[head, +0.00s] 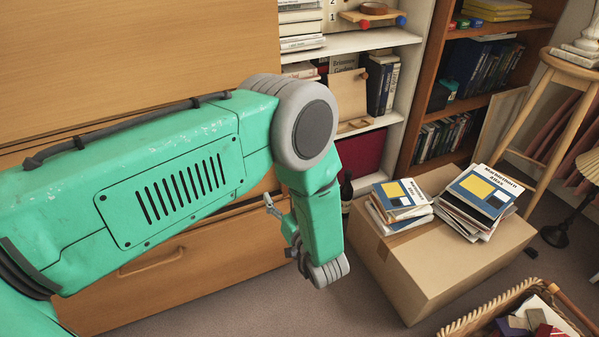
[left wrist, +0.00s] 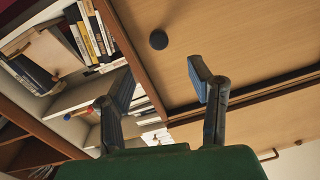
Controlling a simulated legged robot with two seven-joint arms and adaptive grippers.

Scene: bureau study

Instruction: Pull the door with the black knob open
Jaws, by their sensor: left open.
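The door (left wrist: 205,30) is a light wooden panel in the left wrist view, and it looks shut. Its round black knob (left wrist: 158,39) stands out near the panel's edge. My left gripper (left wrist: 160,84) is open and empty, its two blue-padded fingers apart, with the knob beyond them and between them in the picture. No contact shows. In the head view my green arm covers much of the wooden front, and only a small grey part of my left gripper (head: 271,205) shows beside the forearm. The knob cannot be seen there. My right gripper is in neither view.
A wooden drawer (head: 215,265) lies below my arm. White shelves (head: 385,38) with books stand just right of the cabinet. A cardboard box (head: 400,275) topped with book stacks is right of my forearm, and a wicker basket (head: 470,318) is at the lower right.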

